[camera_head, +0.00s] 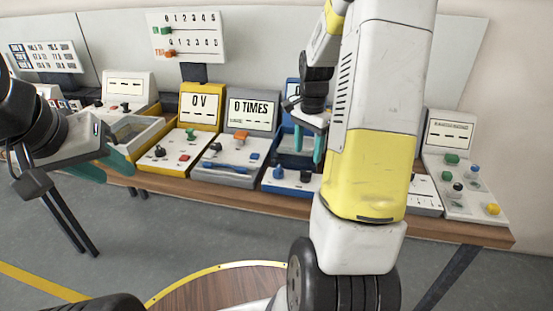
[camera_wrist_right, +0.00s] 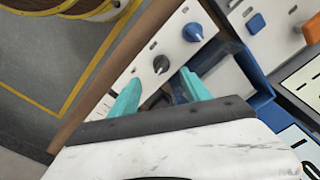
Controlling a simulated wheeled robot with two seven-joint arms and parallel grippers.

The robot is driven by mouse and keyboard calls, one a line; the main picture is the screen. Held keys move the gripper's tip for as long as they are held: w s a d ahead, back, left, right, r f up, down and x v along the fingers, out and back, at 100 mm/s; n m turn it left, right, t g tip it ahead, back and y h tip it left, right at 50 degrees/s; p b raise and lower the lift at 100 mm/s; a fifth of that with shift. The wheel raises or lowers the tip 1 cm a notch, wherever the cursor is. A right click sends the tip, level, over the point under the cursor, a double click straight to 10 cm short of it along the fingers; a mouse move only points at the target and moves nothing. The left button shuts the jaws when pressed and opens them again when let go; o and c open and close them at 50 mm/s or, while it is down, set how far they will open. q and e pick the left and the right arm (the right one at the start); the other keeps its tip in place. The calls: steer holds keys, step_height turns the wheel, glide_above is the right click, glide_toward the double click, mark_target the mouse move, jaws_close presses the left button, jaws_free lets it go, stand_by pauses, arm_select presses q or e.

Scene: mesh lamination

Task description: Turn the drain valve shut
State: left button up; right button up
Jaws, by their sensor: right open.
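The blue station's white front panel (camera_head: 289,182) carries a blue knob (camera_head: 278,173) and a dark knob (camera_head: 306,177). In the right wrist view the blue knob (camera_wrist_right: 192,32) and the dark knob (camera_wrist_right: 161,65) show on the panel. Which one is the drain valve, I cannot tell. My right gripper (camera_head: 308,146) is open and empty, pointing down over the blue station. In the right wrist view its teal fingertips (camera_wrist_right: 158,88) are apart, with the dark knob just beyond the gap. My left gripper (camera_head: 103,168) is open and empty at the far left, away from the station.
A grey station reading "0 TIMES" (camera_head: 250,115) and a yellow "0 V" station (camera_head: 200,108) stand left of the blue one. A white station (camera_head: 452,170) with several knobs stands right. My right arm hides part of the bench. The wooden bench edge (camera_head: 480,234) runs along the front.

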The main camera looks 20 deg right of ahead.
mark_target(306, 171)
steer(key=shift+w+d+f+m, duration=0.1)
steer(key=shift+w+f+m, duration=0.1)
steer(key=shift+f, duration=0.3)
steer(key=shift+w+d+f+m, duration=0.1)
steer(key=shift+w+f, duration=0.05)
steer(key=shift+f, duration=0.3)
step_height(306, 171, down, 7)
steer(key=shift+a+f, duration=0.1)
steer(key=shift+f, duration=0.05)
jaws_close()
